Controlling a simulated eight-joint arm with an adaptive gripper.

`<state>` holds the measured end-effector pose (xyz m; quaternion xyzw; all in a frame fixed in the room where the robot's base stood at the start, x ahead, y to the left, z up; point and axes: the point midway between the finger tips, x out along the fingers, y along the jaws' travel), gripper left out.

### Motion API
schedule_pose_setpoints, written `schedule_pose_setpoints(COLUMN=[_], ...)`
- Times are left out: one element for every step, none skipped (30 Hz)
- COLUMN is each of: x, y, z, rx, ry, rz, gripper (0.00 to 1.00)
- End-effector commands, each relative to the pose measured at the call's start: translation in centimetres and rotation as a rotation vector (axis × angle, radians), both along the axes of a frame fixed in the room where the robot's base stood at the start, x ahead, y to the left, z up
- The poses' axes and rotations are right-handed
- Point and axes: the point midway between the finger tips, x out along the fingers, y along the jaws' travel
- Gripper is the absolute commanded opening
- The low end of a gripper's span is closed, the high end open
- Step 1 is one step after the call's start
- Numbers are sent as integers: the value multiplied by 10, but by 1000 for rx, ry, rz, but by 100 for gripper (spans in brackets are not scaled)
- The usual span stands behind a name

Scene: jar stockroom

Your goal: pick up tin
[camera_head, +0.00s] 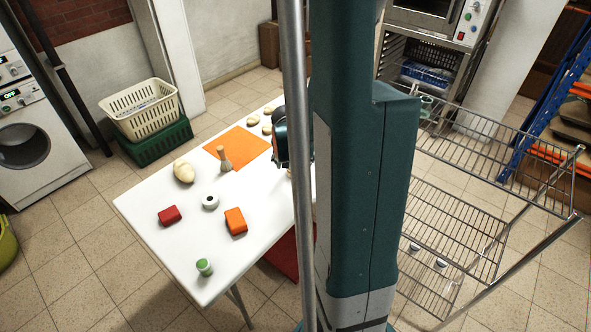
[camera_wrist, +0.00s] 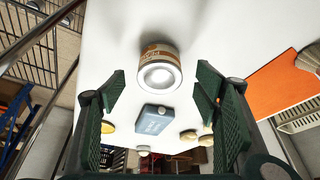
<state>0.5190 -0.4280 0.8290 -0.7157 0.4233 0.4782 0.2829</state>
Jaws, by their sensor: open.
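The tin (camera_wrist: 159,67) has a brown and white label and a pale round end facing the wrist camera. It is on the white table (camera_wrist: 220,25), between and slightly beyond my fingertips in the wrist view. My gripper (camera_wrist: 161,82) is open, with one dark green finger at each side and nothing held. No contact with the tin shows. In the head view the wrist end (camera_head: 281,140) is over the table's right side, partly behind the pole and my arm. I cannot make out the tin there.
A blue box (camera_wrist: 154,119) lies close to the tin. The orange mat (camera_head: 237,147) bears a brush (camera_head: 223,158). A red block (camera_head: 169,215), an orange block (camera_head: 236,221) and a green-topped jar (camera_head: 204,267) stand nearer. A wire rack (camera_head: 450,230) is right of the table.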

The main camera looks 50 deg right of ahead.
Motion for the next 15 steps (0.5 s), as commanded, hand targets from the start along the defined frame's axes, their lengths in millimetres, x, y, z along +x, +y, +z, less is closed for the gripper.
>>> schedule_pose_setpoints(x=[0,0,0,0,0,0,0,1,1,2,2,3,3,4,5], y=[0,0,0,0,0,0,-1,-2,-2,-3,-4,-6,-7,-9,-11], z=[0,0,0,0,0,-1,-2,-3,-5,-7,-9,-12,-14,-17,-21], rx=[0,0,0,0,0,0,0,0,0,0,0,0,0,0,0], ry=[0,0,0,0,0,0,0,0,0,0,0,0,0,0,0], rz=[0,0,0,0,0,0,0,0,0,0,0,-1,-1,-1,-1], gripper=[62,62,62,62,62,62,62,62,62,62,62,62,62,62,62])
